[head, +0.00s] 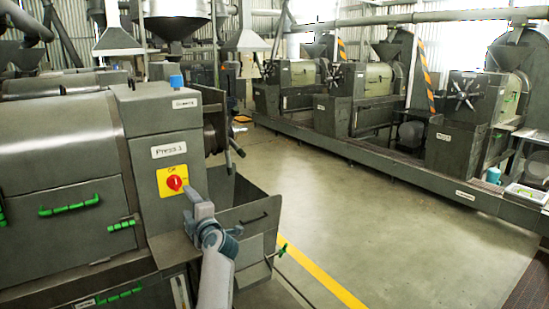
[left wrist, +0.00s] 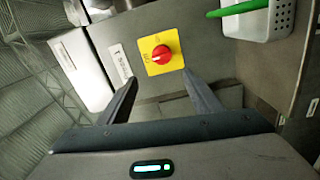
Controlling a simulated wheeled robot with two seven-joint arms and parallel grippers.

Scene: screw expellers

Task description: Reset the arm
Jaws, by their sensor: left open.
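My left arm comes up from the bottom of the head view. Its gripper (head: 192,208) is beside the front panel of the Press 1 machine (head: 155,117), just below and right of the red rotary switch (head: 174,183) on its yellow plate. In the left wrist view the two dark fingers of my left gripper (left wrist: 160,76) are spread apart with nothing between them. The red knob (left wrist: 161,53) lies beyond the fingertips, apart from them. My right gripper is in neither view.
An open metal bin (head: 250,215) stands right of the panel. A white perforated basket (left wrist: 258,22) with a green-handled item is at the upper right of the wrist view. Clear floor (head: 345,215) with a yellow line lies right. More presses (head: 460,110) line the far side.

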